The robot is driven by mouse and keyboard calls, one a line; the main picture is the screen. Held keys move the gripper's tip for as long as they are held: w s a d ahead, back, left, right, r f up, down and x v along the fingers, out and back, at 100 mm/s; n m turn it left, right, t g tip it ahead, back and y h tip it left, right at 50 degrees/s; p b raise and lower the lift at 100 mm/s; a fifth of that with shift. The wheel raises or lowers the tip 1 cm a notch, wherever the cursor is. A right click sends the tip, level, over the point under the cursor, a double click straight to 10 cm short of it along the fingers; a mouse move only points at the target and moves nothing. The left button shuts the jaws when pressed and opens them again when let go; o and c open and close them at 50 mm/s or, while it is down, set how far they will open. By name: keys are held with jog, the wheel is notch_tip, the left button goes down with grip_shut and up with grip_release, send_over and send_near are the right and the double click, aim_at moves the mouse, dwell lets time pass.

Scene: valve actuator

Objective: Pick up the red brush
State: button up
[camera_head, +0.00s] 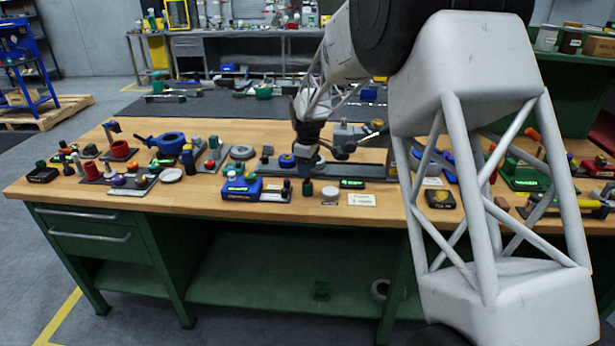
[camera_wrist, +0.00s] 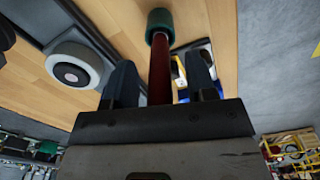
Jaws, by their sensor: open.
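In the wrist view, a red shaft (camera_wrist: 160,75) with a dark green round end (camera_wrist: 160,22) shows between the two fingers of my gripper (camera_wrist: 160,62). It may be the red brush, but its lower part is hidden behind the gripper body. The fingers are apart, one on each side of the shaft, with a visible gap on the left. In the head view my gripper (camera_head: 306,160) points down, low over the front middle of the wooden workbench. A small dark green piece (camera_head: 307,187) shows just below it; the red shaft is not distinct there.
The workbench (camera_head: 240,209) is crowded with small tools and parts. A blue block with a green top (camera_head: 242,188) stands to the left of the gripper, a white round piece (camera_head: 330,194) to the right. In the wrist view a white-rimmed wheel (camera_wrist: 74,68) lies at left.

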jog(key=shift+c, duration=0.3)
grip_shut()
jog(key=shift+r, duration=0.15)
jog(key=shift+r, duration=4.85)
